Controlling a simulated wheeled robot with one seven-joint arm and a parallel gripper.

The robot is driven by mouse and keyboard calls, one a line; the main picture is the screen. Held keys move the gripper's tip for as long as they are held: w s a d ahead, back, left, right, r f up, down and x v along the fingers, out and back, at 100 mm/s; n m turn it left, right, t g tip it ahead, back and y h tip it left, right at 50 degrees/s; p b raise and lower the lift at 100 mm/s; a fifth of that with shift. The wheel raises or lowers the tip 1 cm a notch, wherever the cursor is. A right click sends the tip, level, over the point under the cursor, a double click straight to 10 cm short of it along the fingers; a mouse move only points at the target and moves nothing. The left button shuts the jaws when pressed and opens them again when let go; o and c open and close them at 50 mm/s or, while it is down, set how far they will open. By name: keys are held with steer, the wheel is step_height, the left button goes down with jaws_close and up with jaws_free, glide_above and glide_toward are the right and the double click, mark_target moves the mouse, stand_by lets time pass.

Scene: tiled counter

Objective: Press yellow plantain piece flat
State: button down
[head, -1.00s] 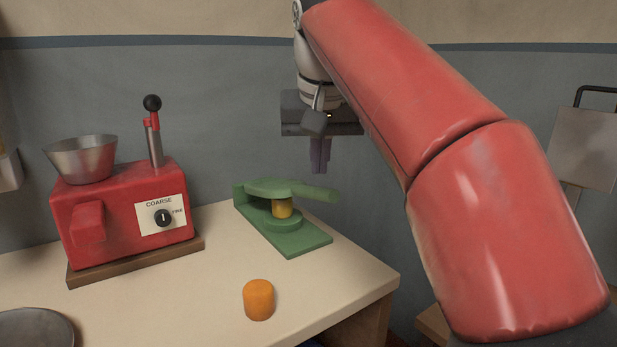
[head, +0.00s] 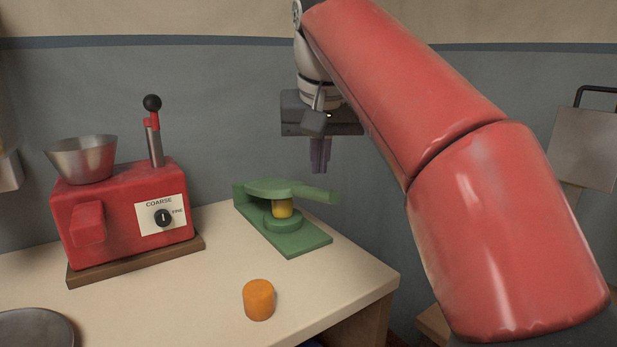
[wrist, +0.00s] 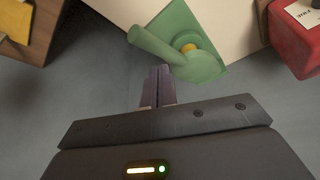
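The yellow plantain piece (head: 282,209) stands on the round lower plate of the green press (head: 300,243), under its upper plate. The press lever arm points right over the counter; its handle also shows in the wrist view (wrist: 156,42). A bit of yellow (wrist: 188,47) shows at the press in the wrist view. My gripper (head: 320,168) hangs above and to the right of the press, clear of the handle in the head view. Its fingers (wrist: 158,76) are together with nothing seen between them. An orange piece (head: 258,300) stands on the counter in front of the press.
A red grinder (head: 120,215) with a metal bowl and upright lever stands at left on a wooden base. A round metal dish (head: 35,330) lies at the lower left. The counter (head: 190,295) is clear between them; its right edge is close to the press.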

mark_target(319, 189)
steer(key=shift+f+b, duration=0.35)
steer(key=shift+f, duration=0.05)
steer(key=shift+f+b, duration=0.8)
steer(key=shift+f, duration=0.3)
stand_by(0.4)
step_height(319, 189, up, 6)
steer(key=p, duration=0.5)
steer(key=shift+r+p, duration=0.15)
steer(key=shift+p, duration=0.2)
steer(key=shift+r, duration=1.45)
